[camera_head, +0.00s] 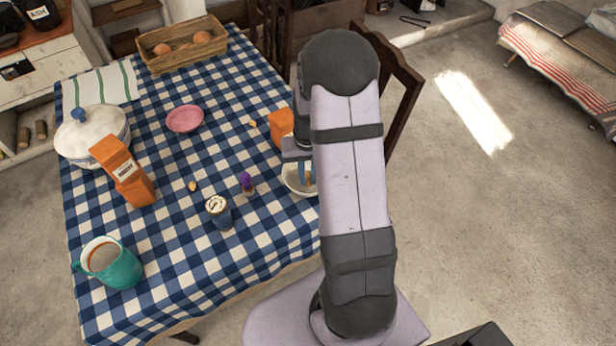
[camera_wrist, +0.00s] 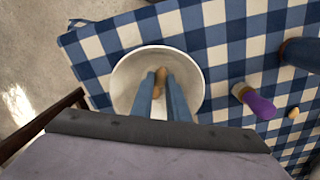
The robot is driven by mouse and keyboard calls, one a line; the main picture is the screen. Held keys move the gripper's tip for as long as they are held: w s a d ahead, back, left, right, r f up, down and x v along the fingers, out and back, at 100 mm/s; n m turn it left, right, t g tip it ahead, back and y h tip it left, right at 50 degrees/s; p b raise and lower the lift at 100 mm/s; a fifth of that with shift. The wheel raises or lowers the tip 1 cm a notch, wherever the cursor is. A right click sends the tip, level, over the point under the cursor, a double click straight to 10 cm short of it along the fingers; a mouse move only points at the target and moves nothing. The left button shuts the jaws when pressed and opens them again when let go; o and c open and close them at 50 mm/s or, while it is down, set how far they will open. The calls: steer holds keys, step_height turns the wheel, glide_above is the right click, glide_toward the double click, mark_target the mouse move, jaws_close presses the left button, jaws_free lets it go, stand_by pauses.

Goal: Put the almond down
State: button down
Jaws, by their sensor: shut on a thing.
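My gripper (camera_wrist: 160,92) is shut on a brown almond (camera_wrist: 160,76), which shows between the blue fingertips in the wrist view. The fingertips and almond are over or inside a white bowl (camera_wrist: 124,80); I cannot tell whether the almond touches its bottom. In the head view the bowl (camera_head: 292,184) stands near the table's right edge, partly hidden by my arm, and the almond in my gripper is hidden. Another almond (camera_head: 193,186) lies on the checked cloth, and a similar small piece (camera_head: 252,123) lies farther back.
A pink bowl (camera_head: 185,119), orange carton (camera_head: 124,172), teal mug (camera_head: 108,262) and white pot (camera_head: 92,136) are farther left.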

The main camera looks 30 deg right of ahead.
mark_target(308, 181)
steer(key=shift+f, duration=0.65)
steer(key=shift+f, duration=0.1)
steer(key=shift+f, duration=0.1)
steer(key=c, duration=1.7)
jaws_free()
step_height(308, 181, up, 12)
steer(key=b, duration=0.2)
steer(key=s+a+n, duration=0.1)
steer(key=s+a, duration=0.3)
steer(key=s, duration=0.1)
steer(key=s+a+f+n, duration=0.1)
steer(key=s+a+n, duration=0.1)
steer(key=s+a, duration=0.3)
steer(key=s+a+n, duration=0.1)
steer(key=s+a, duration=0.3)
steer(key=s, duration=0.1)
steer(key=shift+a+f+n, duration=0.3)
steer(key=shift+a, duration=0.05)
